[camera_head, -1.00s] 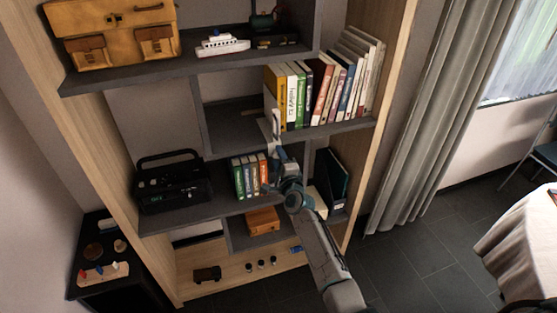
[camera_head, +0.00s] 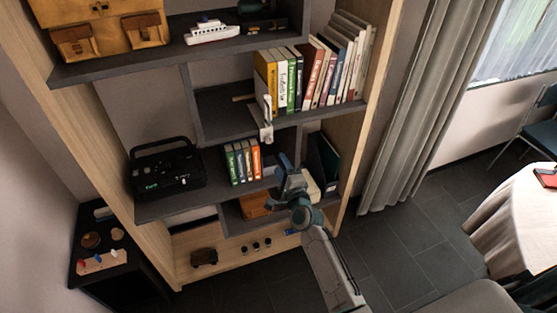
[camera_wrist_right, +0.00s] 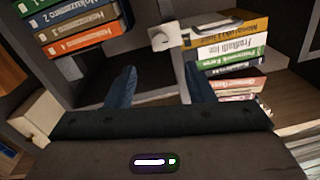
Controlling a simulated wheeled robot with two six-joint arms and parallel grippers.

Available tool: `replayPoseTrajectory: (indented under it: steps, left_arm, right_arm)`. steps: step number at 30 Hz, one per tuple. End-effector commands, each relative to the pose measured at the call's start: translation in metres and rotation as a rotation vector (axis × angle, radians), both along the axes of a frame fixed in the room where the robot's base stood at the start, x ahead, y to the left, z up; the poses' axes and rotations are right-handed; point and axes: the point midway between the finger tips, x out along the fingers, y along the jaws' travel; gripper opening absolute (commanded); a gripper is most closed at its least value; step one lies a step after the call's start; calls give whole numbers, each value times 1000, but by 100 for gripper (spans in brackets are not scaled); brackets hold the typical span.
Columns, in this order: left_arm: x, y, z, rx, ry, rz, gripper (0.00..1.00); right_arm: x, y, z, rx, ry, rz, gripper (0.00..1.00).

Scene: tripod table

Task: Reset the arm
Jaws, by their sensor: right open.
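My right gripper (camera_head: 284,168) is in front of the shelf unit, just below the middle shelf edge. In the right wrist view its two fingers (camera_wrist_right: 160,88) are spread with nothing between them. A white bracket-like piece (camera_head: 266,130) stands at the middle shelf's front edge beside the yellow book; it also shows in the right wrist view (camera_wrist_right: 168,36), beyond the fingers and apart from them. My left gripper is in neither view.
A row of books (camera_head: 312,75) stands on the middle shelf. Small numbered books (camera_head: 242,162) and a black radio (camera_head: 165,170) are on the shelf below. A wooden box (camera_head: 254,205) sits lower. A round table (camera_head: 520,215) is at the right. Floor between is clear.

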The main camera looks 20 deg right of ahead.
Motion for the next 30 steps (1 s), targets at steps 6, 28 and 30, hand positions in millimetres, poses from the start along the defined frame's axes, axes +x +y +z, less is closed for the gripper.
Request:
replayPoseTrajectory:
  steps: [6,28,30]
  left_arm:
    - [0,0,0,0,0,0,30]
    - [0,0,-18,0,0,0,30]
    - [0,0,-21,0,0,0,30]
  right_arm:
    - [-2,0,0,0,0,0,49]
    - [-78,-9,-225,-481,388,100,49]
    - [-106,-13,-272,-587,471,146,49]
